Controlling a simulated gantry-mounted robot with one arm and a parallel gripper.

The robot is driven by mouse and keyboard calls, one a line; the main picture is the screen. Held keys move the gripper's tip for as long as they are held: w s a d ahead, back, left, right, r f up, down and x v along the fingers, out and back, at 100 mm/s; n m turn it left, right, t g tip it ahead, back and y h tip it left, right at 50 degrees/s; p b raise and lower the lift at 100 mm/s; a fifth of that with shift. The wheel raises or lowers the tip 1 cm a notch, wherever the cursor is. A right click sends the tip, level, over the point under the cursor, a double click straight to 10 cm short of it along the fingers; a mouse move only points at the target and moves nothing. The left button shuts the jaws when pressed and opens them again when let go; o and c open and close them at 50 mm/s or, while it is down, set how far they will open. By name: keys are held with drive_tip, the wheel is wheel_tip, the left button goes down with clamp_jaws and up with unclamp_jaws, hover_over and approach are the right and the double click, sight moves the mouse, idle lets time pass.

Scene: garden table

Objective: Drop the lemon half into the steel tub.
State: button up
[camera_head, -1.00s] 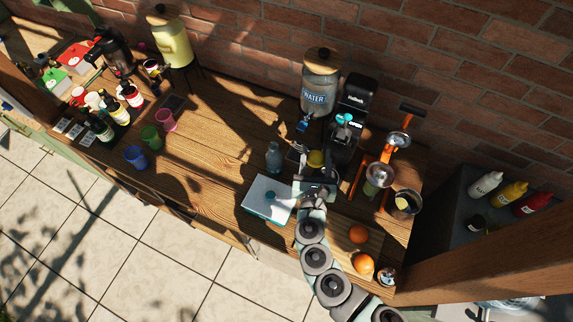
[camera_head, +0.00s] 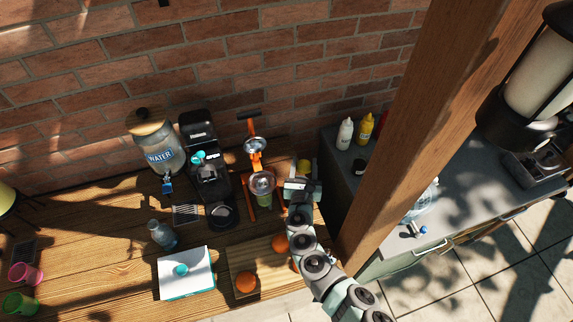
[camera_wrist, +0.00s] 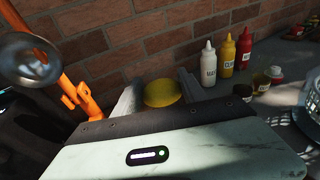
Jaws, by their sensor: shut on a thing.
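My gripper (camera_head: 304,174) is shut on the yellow lemon half (camera_head: 304,165), beside the orange juicer at the right end of the wooden table. In the wrist view the lemon half (camera_wrist: 162,93) sits between the two grey fingers, its rounded yellow side showing. The steel tub cannot be made out now. In the earlier head view it stood at the table's right end, near where my gripper is now, so my gripper and arm probably hide it. I cannot tell whether the lemon half is directly above it.
The orange juicer (camera_head: 257,160) stands just left of my gripper, beside a black coffee machine (camera_head: 205,165). Two oranges (camera_head: 280,243) lie on or by the cutting board (camera_head: 240,258).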

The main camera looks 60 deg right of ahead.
wheel_tip(320, 180, down, 6)
drive_tip(key=b, duration=0.5)
drive_tip(key=shift+b, duration=0.35)
drive_tip(key=o, duration=1.6)
drive_tip(key=v, duration=1)
drive_tip(key=shift+s+a+b, duration=0.25)
drive_tip(key=shift+a+b, duration=0.1)
